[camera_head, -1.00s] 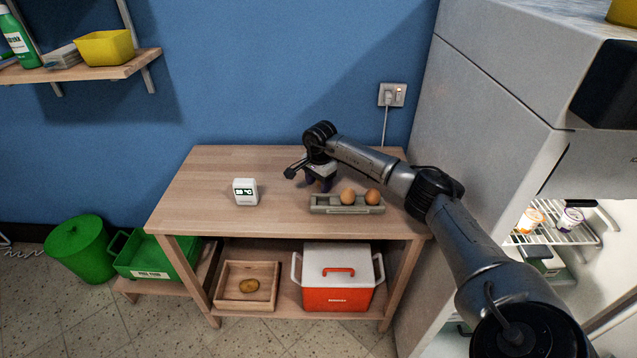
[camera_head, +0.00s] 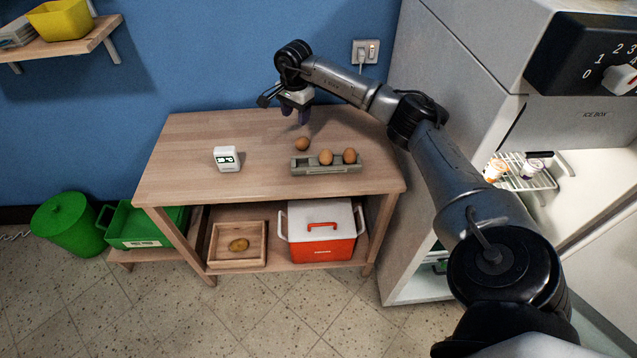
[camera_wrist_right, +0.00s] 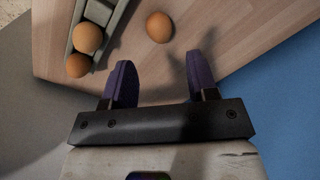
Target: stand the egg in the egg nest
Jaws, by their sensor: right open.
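A loose brown egg (camera_head: 302,143) lies on the wooden table just behind the egg nest; it also shows in the right wrist view (camera_wrist_right: 159,27). The egg nest (camera_head: 327,170) is a grey tray holding two brown eggs, one in the middle (camera_head: 326,157) and one at the right (camera_head: 349,156). Its left place looks empty. In the wrist view the nest (camera_wrist_right: 112,25) is at the upper left. My right gripper (camera_head: 297,113) is open and empty above and behind the loose egg, its purple fingers (camera_wrist_right: 158,62) pointing toward the egg. My left gripper is not in view.
A white digital clock (camera_head: 227,158) stands on the table's left part. The wooden table (camera_head: 190,185) is clear between it and the nest. An open white fridge (camera_head: 440,100) stands close at the right. A cooler (camera_head: 322,250) and a wooden tray (camera_head: 212,246) are on the lower shelf.

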